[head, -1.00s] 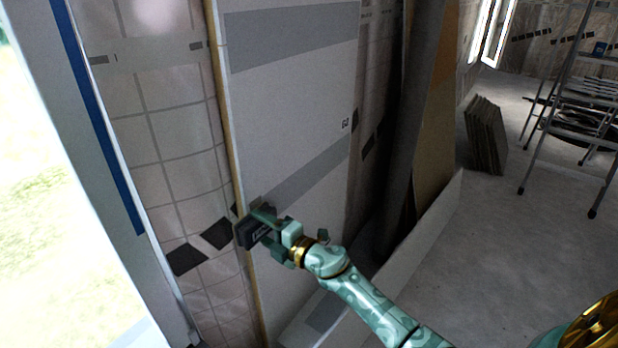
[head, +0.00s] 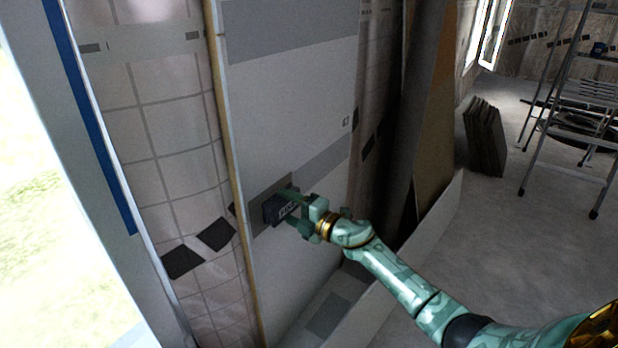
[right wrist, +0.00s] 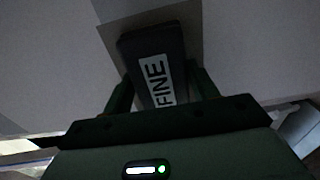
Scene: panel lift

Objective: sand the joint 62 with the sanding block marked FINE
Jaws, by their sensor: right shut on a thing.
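The white panel (head: 290,110) stands upright with grey joint bands across it. The lower grey band (head: 322,166) runs below a small number mark (head: 346,121) too small to read surely. My right gripper (head: 296,208) is shut on the dark sanding block (head: 275,211), near the left end of that band. In the right wrist view the block (right wrist: 152,50) carries a white FINE label, between the two fingers, its far face against the panel or very close. A darker patch (head: 256,217) shows on the band around the block. My left gripper is not in view.
A tiled wall (head: 175,130) lies left of the panel, beside a bright opening. Brown boards (head: 438,110) lean at the right. A stepladder (head: 570,110) and stacked slabs (head: 484,135) stand farther back. Bare floor (head: 510,240) is open at the right.

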